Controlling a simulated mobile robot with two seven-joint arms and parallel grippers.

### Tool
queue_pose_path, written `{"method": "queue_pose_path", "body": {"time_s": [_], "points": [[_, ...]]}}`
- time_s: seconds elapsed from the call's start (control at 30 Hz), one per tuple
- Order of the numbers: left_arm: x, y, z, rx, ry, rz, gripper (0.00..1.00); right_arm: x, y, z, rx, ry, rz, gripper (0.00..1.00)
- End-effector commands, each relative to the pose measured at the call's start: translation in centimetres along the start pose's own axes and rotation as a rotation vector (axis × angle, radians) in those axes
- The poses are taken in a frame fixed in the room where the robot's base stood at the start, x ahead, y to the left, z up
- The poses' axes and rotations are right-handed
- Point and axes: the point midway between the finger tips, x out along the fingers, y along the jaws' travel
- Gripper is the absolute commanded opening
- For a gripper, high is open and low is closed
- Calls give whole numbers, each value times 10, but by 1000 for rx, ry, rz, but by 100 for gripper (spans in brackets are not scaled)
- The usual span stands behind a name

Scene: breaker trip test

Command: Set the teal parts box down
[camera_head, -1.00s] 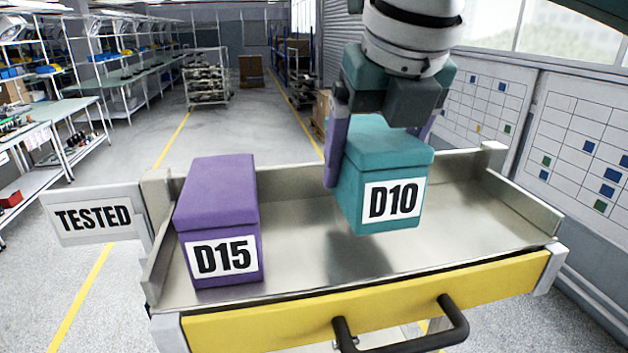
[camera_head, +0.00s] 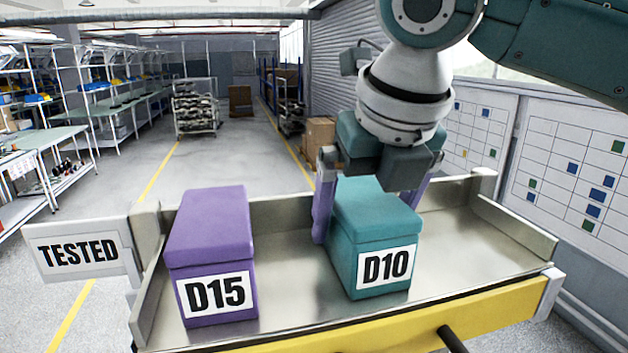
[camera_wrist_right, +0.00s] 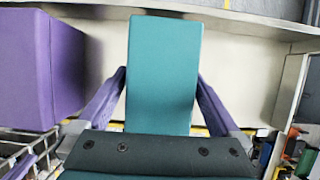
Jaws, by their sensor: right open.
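The teal parts box (camera_head: 375,230), labelled D10, sits upright on the metal tray (camera_head: 290,285) of the cart, to the right of the purple box. My right gripper (camera_head: 370,205) comes down from above behind it, its purple fingers open on either side of the box. The wrist view shows the teal box (camera_wrist_right: 163,75) between the two spread fingers (camera_wrist_right: 163,82), with a slim gap at the fingertips. The far finger is partly hidden behind the box in the head view. My left gripper is not in view.
A purple box (camera_head: 210,250) labelled D15 stands on the left of the tray, with a gap to the teal box. A TESTED sign (camera_head: 78,252) is at the tray's left end. The tray is bare to the right. Low metal walls bound it.

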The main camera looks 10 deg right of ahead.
Motion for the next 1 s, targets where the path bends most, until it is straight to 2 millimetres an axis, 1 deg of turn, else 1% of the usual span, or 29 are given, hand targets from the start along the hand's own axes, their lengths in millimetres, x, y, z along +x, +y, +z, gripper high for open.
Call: {"method": "queue_pose_path", "body": {"time_s": [0.03, 0.07, 0.17, 0.3, 0.4, 0.5, 0.6, 0.7, 1.0], "points": [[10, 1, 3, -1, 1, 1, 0, -4, 0, -1, -2, -7, 1, 100], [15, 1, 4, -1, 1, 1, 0, -8, 0, -1, -3, -8, 1, 100], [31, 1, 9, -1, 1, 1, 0, -30, 0, -2, -3, -11, 1, 100], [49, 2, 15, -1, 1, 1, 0, -63, 0, -2, -2, -12, 0, 100], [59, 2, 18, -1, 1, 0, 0, -84, 0, -2, -2, -10, -1, 100], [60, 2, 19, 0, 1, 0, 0, -98, 0, -1, -1, -5, -1, 100], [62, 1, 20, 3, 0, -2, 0, -106, 0, -1, 0, -3, -1, 100], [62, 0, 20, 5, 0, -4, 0, -109, 0, -1, 0, -1, -2, 100], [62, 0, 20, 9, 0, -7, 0, -109, 0, -1, 0, -1, -2, 100]]}}
